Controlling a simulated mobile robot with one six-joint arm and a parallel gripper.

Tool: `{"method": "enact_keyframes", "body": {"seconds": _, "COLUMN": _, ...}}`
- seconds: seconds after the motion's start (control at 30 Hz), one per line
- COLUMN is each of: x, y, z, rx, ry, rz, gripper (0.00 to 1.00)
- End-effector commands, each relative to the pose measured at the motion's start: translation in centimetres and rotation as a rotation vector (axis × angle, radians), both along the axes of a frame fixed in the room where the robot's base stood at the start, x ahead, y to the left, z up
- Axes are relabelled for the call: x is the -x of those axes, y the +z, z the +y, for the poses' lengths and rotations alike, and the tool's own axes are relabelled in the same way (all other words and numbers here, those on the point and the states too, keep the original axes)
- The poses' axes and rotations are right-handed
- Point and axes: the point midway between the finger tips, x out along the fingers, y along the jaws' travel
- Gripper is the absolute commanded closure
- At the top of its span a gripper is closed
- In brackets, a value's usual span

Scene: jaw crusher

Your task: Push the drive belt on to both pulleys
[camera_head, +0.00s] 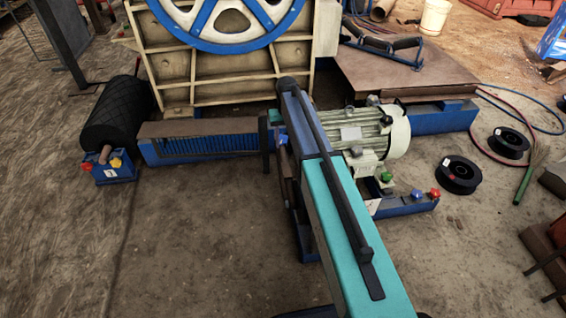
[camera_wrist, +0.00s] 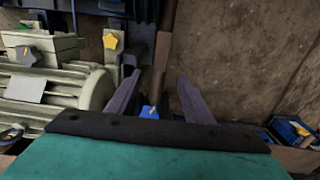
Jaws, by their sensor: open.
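I cannot clearly make out the drive belt in either view. The large blue spoked wheel (camera_head: 228,18) is on the front of the cream crusher, its top cut off by the frame; it may be one pulley. The cream motor (camera_head: 385,135) stands to its lower right, and my arm covers the area at its left end. The motor also shows at the left of the wrist view (camera_wrist: 50,92). My gripper (camera_wrist: 160,88) is open, its two purple fingers apart, beside the motor. A small blue part with a yellow knob (camera_wrist: 150,111) shows between the fingers.
A black roller (camera_head: 116,112) lies at left. A blue rail with red and blue knobs (camera_head: 405,204) extends below the motor. Black spools (camera_head: 458,174) and hoses lie at right. Open ground (camera_head: 190,240) is in the left foreground.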

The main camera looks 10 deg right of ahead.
Motion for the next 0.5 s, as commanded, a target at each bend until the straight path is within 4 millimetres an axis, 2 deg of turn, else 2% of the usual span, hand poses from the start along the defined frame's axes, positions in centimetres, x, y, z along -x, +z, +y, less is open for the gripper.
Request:
{"method": "enact_keyframes", "body": {"seconds": 0.33, "x": 0.0, "y": -0.3, "z": 0.6, "rx": 0.0, "ry": 0.008, "rz": 0.0, "gripper": 0.53}}
{"method": "enact_keyframes", "body": {"seconds": 0.5, "x": 0.0, "y": -1.4, "z": 0.8, "rx": 0.0, "ry": 0.009, "rz": 0.001, "gripper": 0.53}}
